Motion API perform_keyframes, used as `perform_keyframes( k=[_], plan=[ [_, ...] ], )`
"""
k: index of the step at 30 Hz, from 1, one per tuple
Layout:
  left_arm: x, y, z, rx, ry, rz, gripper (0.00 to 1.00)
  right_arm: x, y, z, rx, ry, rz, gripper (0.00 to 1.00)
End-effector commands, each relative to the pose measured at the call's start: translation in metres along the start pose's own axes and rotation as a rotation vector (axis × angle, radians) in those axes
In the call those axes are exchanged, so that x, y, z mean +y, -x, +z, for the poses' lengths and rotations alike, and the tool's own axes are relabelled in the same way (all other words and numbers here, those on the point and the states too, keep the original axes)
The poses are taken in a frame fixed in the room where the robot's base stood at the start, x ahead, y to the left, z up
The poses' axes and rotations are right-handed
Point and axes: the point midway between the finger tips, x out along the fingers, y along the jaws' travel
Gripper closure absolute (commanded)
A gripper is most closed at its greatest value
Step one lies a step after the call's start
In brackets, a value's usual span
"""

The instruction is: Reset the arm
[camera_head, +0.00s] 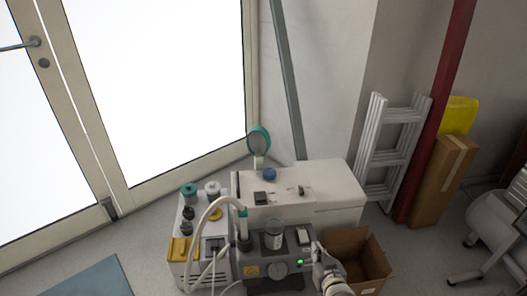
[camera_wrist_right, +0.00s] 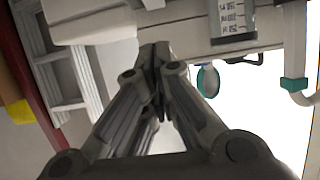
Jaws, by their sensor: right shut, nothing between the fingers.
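My right arm and gripper (camera_head: 326,266) come up from the bottom edge of the head view, beside the front right of the grey compressor unit (camera_head: 270,270). In the right wrist view the right gripper's fingers (camera_wrist_right: 155,52) meet at their tips, shut and empty. The grey unit carries a clear container (camera_head: 273,235), a dial and a lit green light. In the right wrist view a container with white markings (camera_wrist_right: 232,18) shows at the top, apart from the fingertips. My left gripper is in neither view.
A large white compressor housing (camera_head: 325,188) stands behind. A smaller unit with yellow parts (camera_head: 181,249) is at left. An open cardboard box (camera_head: 370,268) sits close right of my gripper. A white ladder (camera_head: 392,140) and red post (camera_head: 433,120) stand farther back. Floor at left is mostly clear.

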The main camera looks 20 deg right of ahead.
Motion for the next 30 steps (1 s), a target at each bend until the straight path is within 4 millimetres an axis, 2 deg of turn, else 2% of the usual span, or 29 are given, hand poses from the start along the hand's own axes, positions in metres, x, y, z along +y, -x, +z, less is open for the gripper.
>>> perform_keyframes(
  k=[5, 8, 12, 15, 18, 25, 30],
  plan=[
    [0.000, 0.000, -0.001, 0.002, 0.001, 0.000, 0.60, -0.005, 0.003, 0.010, -0.036, 0.010, -0.010, 1.00],
    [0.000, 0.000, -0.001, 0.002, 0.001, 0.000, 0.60, -0.018, 0.015, 0.037, -0.142, 0.041, -0.036, 1.00],
    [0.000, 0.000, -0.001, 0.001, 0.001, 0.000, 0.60, -0.047, 0.053, 0.099, -0.388, 0.122, -0.099, 1.00],
    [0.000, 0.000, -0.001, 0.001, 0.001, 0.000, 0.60, -0.063, 0.087, 0.138, -0.554, 0.182, -0.145, 1.00],
    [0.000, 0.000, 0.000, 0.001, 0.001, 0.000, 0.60, -0.075, 0.121, 0.168, -0.695, 0.234, -0.185, 1.00],
    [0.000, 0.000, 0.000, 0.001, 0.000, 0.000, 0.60, -0.091, 0.201, 0.219, -0.968, 0.348, -0.271, 1.00],
    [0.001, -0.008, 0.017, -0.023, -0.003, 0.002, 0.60, -0.085, 0.205, 0.233, -0.984, 0.350, -0.266, 1.00]
  ],
)
